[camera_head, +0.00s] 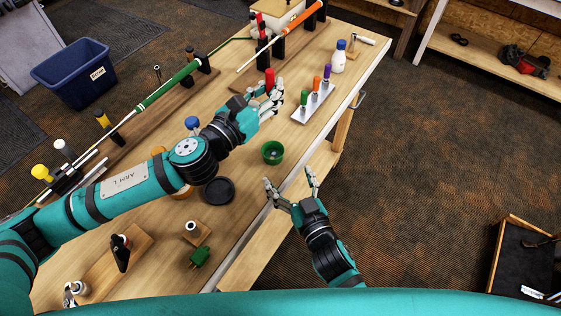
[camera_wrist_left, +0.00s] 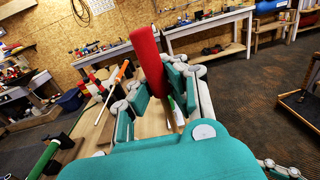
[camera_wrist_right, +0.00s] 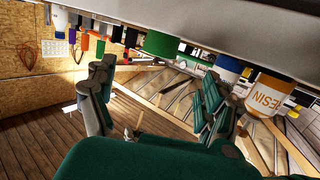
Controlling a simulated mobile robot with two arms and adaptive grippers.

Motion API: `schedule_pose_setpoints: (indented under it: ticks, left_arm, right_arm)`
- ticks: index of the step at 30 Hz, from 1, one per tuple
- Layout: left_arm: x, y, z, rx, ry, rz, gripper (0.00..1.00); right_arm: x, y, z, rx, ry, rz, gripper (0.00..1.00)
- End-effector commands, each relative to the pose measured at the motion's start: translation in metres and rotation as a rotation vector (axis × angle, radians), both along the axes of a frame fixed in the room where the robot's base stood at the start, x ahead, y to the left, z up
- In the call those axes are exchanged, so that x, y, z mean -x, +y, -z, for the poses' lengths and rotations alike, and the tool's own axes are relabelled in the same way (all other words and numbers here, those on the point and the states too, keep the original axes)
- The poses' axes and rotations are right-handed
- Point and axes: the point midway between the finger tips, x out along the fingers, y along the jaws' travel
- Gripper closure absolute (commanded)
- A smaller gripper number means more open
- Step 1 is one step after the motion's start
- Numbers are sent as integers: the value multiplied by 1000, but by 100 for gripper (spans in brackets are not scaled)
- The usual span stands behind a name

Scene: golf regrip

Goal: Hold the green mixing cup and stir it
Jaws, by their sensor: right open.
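The green mixing cup (camera_head: 273,152) stands on the wooden table near its front edge, with its dark inside showing. It also shows in the right wrist view (camera_wrist_right: 165,44). My left gripper (camera_head: 272,96) is above the table, up and beyond the cup, with its fingers closed around a red-handled tool (camera_head: 269,78). The red handle (camera_wrist_left: 148,55) sticks up between the fingers in the left wrist view; its lower end is mostly hidden. My right gripper (camera_head: 291,186) is open and empty by the table edge, just below the cup and apart from it.
A white rack (camera_head: 313,103) with green, orange and purple handled tools stands right of my left gripper. A white bottle (camera_head: 339,56) is behind it. A black round lid (camera_head: 217,190) lies left of the cup. Golf clubs (camera_head: 168,86) rest in holders along the far side.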

Motion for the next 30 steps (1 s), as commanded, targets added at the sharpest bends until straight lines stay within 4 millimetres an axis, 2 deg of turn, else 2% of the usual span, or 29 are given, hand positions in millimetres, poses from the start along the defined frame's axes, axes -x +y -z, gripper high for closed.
schedule_pose_setpoints:
  ticks: [1,6,12,18,27,30]
  left_arm:
    - [0,0,0,0,0,0,100]
    - [0,0,0,0,0,0,100]
    - [0,0,0,0,0,0,100]
    - [0,0,0,0,0,0,100]
    - [0,0,0,0,0,0,100]
    - [0,0,0,0,0,0,100]
  right_arm:
    - [-11,4,1,0,-3,0,16]
    - [-42,16,6,1,-3,0,16]
    - [-70,26,11,1,0,0,16]
    - [-82,30,13,2,0,0,16]
    - [-83,31,14,2,0,0,16]
    - [-83,31,14,2,0,0,29]
